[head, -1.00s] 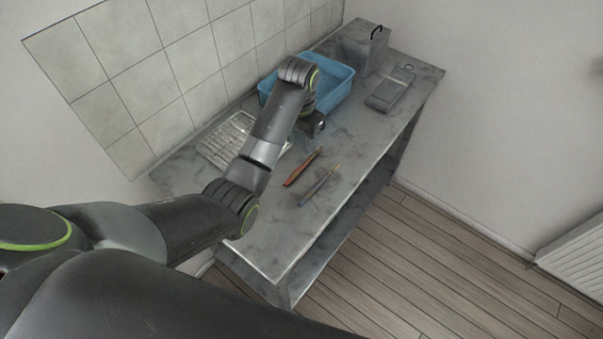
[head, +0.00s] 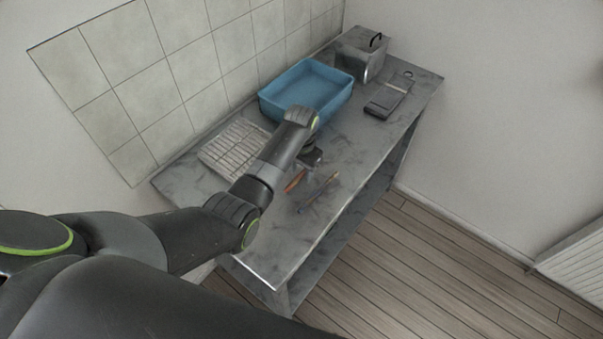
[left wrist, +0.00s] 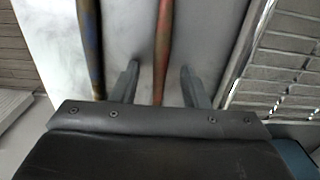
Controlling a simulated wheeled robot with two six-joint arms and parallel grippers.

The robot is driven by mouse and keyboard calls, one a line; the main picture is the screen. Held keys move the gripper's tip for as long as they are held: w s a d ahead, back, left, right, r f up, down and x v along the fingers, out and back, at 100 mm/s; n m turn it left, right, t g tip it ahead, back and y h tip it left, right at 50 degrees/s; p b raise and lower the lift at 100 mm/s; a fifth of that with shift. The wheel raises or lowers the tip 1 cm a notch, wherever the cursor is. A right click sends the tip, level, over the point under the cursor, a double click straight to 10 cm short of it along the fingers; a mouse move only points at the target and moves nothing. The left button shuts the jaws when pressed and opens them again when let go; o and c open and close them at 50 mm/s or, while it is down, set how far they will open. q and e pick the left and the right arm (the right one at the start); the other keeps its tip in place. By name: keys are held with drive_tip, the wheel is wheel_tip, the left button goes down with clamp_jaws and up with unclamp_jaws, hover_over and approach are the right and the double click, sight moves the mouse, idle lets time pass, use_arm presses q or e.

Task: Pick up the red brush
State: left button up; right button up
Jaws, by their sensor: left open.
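The red brush (head: 294,182) lies on the grey table, partly hidden by my left gripper (head: 309,168) in the head view. In the left wrist view, the open fingers of my left gripper (left wrist: 159,70) point down along the table, with the red brush (left wrist: 163,45) running between them. Neither finger visibly touches it; the height above it is hard to tell. A second brush with a bluish handle (head: 318,192) lies beside it and shows left of the fingers in the left wrist view (left wrist: 91,45). My right gripper is not in view.
A white rack (head: 236,150) lies left of the brushes. A blue tub (head: 268,108) stands behind my left gripper. A metal box with a black handle (head: 352,62) and a dark flat tool (head: 388,98) are at the far end of the table (head: 262,262).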

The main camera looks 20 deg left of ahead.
use_arm(q)
drive_tip(key=shift+c, duration=0.4)
clamp_jaws()
